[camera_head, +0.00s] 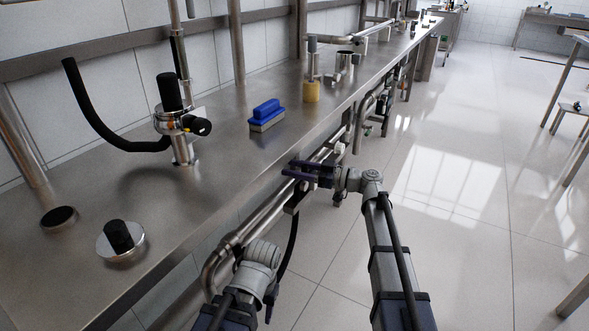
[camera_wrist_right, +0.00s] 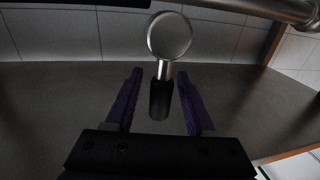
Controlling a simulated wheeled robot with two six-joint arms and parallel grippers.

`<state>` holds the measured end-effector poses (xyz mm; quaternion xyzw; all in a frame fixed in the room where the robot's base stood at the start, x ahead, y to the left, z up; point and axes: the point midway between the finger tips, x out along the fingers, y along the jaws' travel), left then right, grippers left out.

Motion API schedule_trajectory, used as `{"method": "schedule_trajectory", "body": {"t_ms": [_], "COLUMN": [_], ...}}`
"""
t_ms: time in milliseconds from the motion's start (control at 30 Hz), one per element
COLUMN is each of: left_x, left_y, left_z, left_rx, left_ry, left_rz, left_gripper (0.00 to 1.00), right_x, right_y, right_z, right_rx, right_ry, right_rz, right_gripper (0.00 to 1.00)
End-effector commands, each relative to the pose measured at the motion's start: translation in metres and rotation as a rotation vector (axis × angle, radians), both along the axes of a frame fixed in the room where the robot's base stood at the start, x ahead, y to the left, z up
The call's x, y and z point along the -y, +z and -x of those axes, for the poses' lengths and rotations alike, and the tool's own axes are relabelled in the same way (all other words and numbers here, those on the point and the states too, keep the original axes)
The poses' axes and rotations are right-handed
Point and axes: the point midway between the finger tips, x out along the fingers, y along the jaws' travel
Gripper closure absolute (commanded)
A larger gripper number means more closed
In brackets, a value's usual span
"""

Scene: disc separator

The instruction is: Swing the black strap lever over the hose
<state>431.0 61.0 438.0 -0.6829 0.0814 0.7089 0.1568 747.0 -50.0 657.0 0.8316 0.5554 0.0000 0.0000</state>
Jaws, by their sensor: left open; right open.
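A black hose (camera_head: 88,115) curves down the left side of the bench and ends at a chrome fitting (camera_head: 173,122) with a black cap. A short black part (camera_head: 202,127) with a yellow spot sticks out of this fitting; I cannot tell if it is the strap lever. My right gripper (camera_head: 292,171) is open at the bench's front edge, well apart from the hose. In the right wrist view a black handle (camera_wrist_right: 160,100) with a round metal head lies between its open fingers (camera_wrist_right: 157,102); contact is unclear. My left gripper (camera_head: 271,300) is low in front of the bench, open, partly hidden.
A blue brush (camera_head: 266,113), a yellow-based post (camera_head: 311,85) and a chrome disc with a black knob (camera_head: 119,238) stand on the bench (camera_head: 215,190). Pipes (camera_head: 260,222) run below its front edge.

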Motion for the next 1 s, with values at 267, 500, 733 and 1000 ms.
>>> {"method": "schedule_trajectory", "body": {"t_ms": [267, 500, 733, 1000], "left_x": [0.0000, 0.0000, 0.0000, 0.0000], "left_y": [0.0000, 0.0000, 0.0000, 0.0000], "left_z": [0.0000, 0.0000, 0.0000, 0.0000], "left_rx": [0.000, 0.000, 0.000, 0.000], "left_ry": [0.000, 0.000, 0.000, 0.000], "left_rz": [0.000, 0.000, 0.000, 0.000], "left_gripper": [0.50, 0.50, 0.50, 0.50], "right_x": [-0.0008, -0.0007, -0.0006, -0.0006], "right_y": [0.0000, 0.0000, 0.0000, 0.0000], "right_z": [-0.0002, -0.0001, -0.0001, -0.0001], "right_rx": [0.000, 0.000, 0.000, 0.000], "right_ry": [0.000, 0.000, 0.000, 0.000], "right_rz": [0.000, 0.000, 0.000, 0.000], "right_gripper": [0.48, 0.75, 1.00, 1.00]}}
